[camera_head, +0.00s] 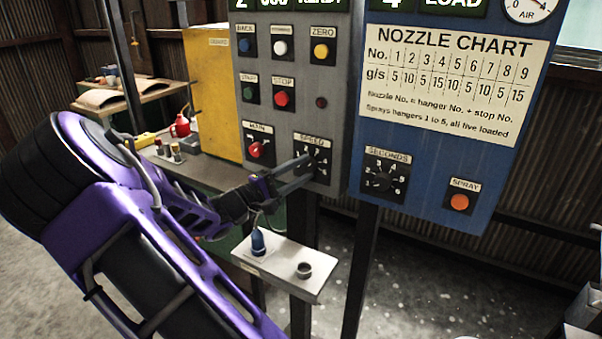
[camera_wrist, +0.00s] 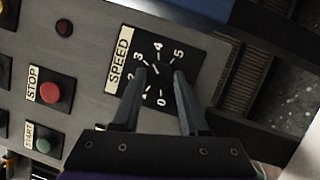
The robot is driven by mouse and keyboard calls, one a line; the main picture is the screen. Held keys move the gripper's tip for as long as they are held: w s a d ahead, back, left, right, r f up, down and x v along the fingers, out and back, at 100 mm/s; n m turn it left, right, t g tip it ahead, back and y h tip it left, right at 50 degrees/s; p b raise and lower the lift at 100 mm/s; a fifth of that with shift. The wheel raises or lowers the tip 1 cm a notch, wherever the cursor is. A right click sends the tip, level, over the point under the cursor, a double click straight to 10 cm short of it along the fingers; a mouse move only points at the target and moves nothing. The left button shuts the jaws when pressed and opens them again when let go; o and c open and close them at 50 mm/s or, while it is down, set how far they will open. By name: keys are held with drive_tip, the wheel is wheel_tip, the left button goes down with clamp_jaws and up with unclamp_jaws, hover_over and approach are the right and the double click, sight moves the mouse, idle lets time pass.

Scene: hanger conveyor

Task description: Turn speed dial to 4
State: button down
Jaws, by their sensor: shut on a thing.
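The speed dial (camera_head: 319,160) is a black knob on a black plate at the lower right of the grey panel, under a SPEED label. In the wrist view the dial (camera_wrist: 158,80) appears sideways, with numbers 0 to 5 around it. My gripper (camera_head: 307,162) reaches it from the left, at the panel face. In the wrist view my gripper's (camera_wrist: 160,74) two fingers stand on either side of the knob and are shut on it. The fingers cover part of the scale. A pale mark shows on the knob near the 3, but its exact setting is hard to tell.
The red main switch (camera_head: 256,149) is left of the dial; start and stop buttons (camera_head: 281,98) are above. A blue panel (camera_head: 430,185) with a seconds dial (camera_head: 381,181) stands to the right. A small shelf (camera_head: 278,270) juts out below my gripper.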

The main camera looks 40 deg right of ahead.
drive_tip(key=m+y+b, duration=0.1)
drive_tip(key=m, duration=0.1)
drive_tip(key=m+b, duration=0.1)
drive_tip(key=m, duration=0.1)
drive_tip(key=shift+r+m+g+y, duration=0.2)
drive_tip(key=shift+m+g+y, duration=0.1)
drive_tip(key=shift+m+y, duration=0.1)
idle(0.4)
drive_tip(key=shift+c, duration=2.2)
unclamp_jaws()
drive_tip(key=a+p, duration=0.1)
drive_tip(key=a, duration=1.6)
drive_tip(key=shift+a+r, duration=0.2)
drive_tip(key=shift+r, duration=0.05)
